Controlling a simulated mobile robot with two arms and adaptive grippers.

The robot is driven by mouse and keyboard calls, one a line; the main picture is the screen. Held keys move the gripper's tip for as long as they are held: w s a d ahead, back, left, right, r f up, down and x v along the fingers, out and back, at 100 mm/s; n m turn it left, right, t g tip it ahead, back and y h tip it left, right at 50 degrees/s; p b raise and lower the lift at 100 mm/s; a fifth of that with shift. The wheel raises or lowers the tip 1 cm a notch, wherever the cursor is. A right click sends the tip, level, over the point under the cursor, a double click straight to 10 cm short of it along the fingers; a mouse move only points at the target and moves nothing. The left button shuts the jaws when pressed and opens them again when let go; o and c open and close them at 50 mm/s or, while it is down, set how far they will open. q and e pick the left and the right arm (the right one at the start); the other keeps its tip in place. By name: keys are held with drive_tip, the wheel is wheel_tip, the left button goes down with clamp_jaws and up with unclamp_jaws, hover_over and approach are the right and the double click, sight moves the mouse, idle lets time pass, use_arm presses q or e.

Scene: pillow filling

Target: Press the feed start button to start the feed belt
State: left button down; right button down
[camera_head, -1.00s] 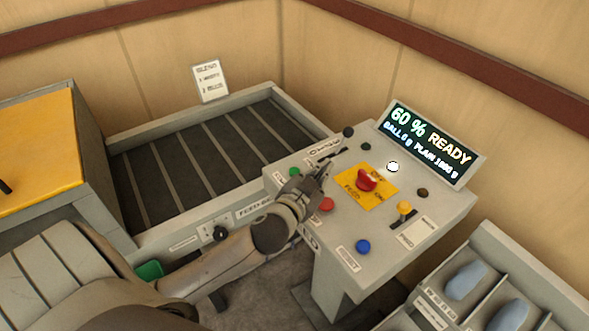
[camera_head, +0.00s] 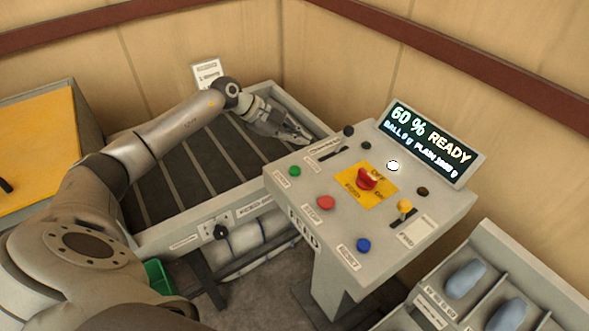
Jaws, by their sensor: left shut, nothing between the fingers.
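The control panel (camera_head: 318,231) has a green button (camera_head: 295,171) near its left corner, in full view. Its small label is too blurred to read surely. A red button (camera_head: 326,202) and a blue button (camera_head: 363,245) lie nearer the front. A red rotary knob (camera_head: 367,180) sits on a yellow plate marked with OFF. The display (camera_head: 430,143) reads 60 % READY. The slatted dark belt (camera_head: 150,180) lies left of the panel. My left gripper (camera_head: 306,139) is shut and empty, beyond the green button near the panel's far left edge. My right gripper is out of view.
A yellow-topped box (camera_head: 35,150) stands at the left. A yellow lever (camera_head: 404,207) and black slider knobs (camera_head: 349,131) stick up from the panel. A tray with blue-grey pieces (camera_head: 466,280) is at the lower right. Wooden walls close off the back.

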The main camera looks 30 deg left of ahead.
use_arm(q)
drive_tip(key=shift+s+a, duration=0.1)
drive_tip(key=shift+a, duration=0.25)
drive_tip(key=shift+f, duration=0.15)
drive_tip(key=b, duration=0.7)
hover_over(295, 172)
wheel_tip(295, 172, down, 7)
drive_tip(key=shift+f, duration=0.8)
drive_tip(key=shift+f, duration=0.1)
idle(0.4)
